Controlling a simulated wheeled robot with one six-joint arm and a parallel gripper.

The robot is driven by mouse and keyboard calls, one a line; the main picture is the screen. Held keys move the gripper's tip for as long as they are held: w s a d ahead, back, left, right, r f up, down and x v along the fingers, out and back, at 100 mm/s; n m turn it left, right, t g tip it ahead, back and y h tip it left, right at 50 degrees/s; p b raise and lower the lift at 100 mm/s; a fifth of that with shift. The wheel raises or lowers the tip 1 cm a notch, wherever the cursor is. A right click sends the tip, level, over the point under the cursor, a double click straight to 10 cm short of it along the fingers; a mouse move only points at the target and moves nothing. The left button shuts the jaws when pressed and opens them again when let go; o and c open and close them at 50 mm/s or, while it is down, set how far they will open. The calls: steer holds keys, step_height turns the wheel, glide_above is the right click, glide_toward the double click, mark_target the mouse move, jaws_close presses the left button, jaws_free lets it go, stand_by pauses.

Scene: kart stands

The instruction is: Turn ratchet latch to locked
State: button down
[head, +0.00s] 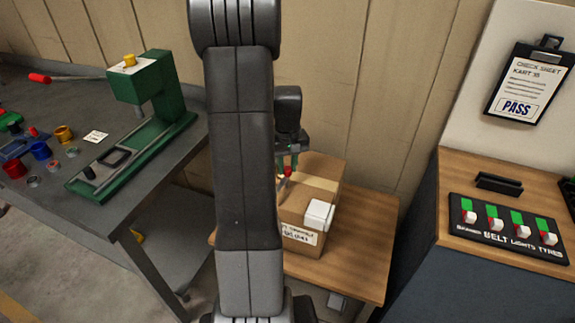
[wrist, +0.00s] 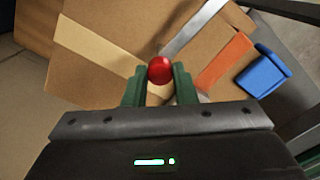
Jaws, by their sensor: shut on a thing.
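A red ball knob (wrist: 160,70) is between the green fingertips of my gripper (wrist: 159,84) in the wrist view, and the jaws are shut on it. A grey metal strip (wrist: 196,28) runs from beside the knob toward the upper right; its joint to the knob is hidden. In the head view the knob (head: 287,172) shows small below my gripper (head: 287,160), over the cardboard box (head: 309,211). I cannot read any locked mark on the latch.
The box stands on a wooden table (head: 365,232). A white block (head: 319,214) is at its corner. In the wrist view an orange strip (wrist: 223,62) and a blue block (wrist: 262,72) lie right of the knob. A workbench (head: 110,215) is left and a switch panel (head: 507,229) right.

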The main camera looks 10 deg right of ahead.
steer(key=m, duration=0.4)
steer(key=shift+b, duration=0.35)
steer(key=m, duration=0.4)
steer(key=shift+m+b, duration=0.3)
steer(key=shift+m, duration=0.1)
steer(key=m, duration=0.4)
steer(key=shift+m+b, duration=0.3)
steer(key=shift+m, duration=1.6)
steer(key=shift+r, duration=0.1)
steer(key=c, duration=1.2)
jaws_free()
steer(key=shift+o, duration=0.2)
